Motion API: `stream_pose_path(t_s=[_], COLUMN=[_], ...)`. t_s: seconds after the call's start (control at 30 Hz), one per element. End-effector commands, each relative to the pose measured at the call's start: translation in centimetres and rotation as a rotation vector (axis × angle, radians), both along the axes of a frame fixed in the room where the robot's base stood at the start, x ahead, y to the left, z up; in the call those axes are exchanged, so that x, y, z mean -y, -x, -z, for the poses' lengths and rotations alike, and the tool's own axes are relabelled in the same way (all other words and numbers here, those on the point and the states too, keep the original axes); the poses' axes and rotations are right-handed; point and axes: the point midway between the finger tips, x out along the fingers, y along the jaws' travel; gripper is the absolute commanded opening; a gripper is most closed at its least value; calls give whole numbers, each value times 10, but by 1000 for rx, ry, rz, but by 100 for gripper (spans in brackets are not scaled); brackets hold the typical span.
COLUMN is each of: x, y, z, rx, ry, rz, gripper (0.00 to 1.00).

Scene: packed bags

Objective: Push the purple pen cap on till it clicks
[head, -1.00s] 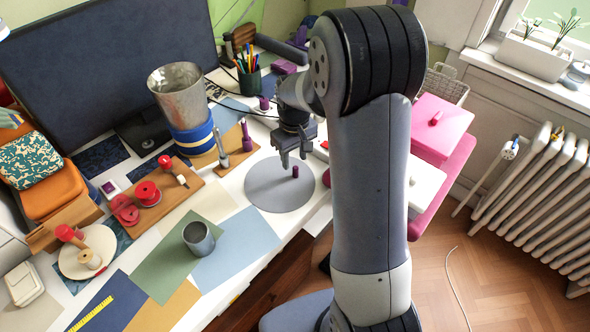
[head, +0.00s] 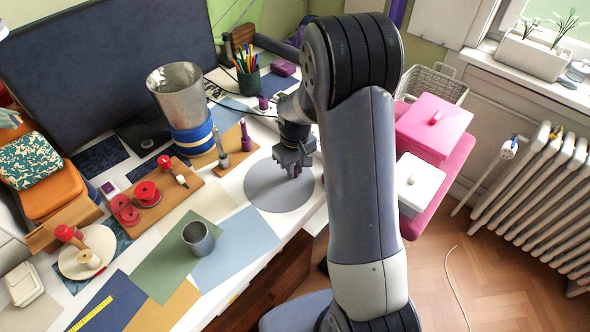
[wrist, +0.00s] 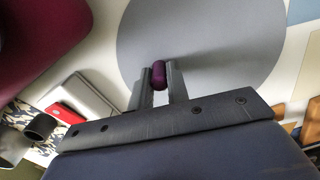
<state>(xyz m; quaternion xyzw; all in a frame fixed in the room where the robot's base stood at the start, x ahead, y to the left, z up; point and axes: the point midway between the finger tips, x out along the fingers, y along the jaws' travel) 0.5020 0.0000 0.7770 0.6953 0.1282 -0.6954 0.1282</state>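The purple pen cap (wrist: 159,76) sits between the two fingertips of my gripper (wrist: 160,86) in the wrist view, with no clear gap on either side. My gripper (head: 293,168) is low over the round grey mat (head: 268,192) and mostly hides the cap in the head view. A silver pen-like piece (head: 221,150) stands upright on a wooden board (head: 205,176) left of the mat. A purple upright piece (head: 245,136) stands on the same board. I cannot tell which of them the cap fits.
A metal bin with a blue band (head: 180,97) stands behind the board. A pen cup (head: 248,80) is at the back. A grey cup (head: 198,238) stands on coloured sheets in front. Pink and white boxes are at the right, beyond my arm.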

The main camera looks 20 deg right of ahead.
Motion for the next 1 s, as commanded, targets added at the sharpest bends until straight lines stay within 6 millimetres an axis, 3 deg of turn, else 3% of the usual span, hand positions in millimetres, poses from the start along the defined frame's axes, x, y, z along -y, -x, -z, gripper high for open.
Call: stream_pose_path(t_s=[0.2, 0.53, 1.0], x=[0, 0, 0], y=[0, -1, -1], z=[0, -5, -88], rx=[0, 2, 4], ry=[0, 0, 0], rz=[0, 0, 0], gripper=[0, 0, 0])
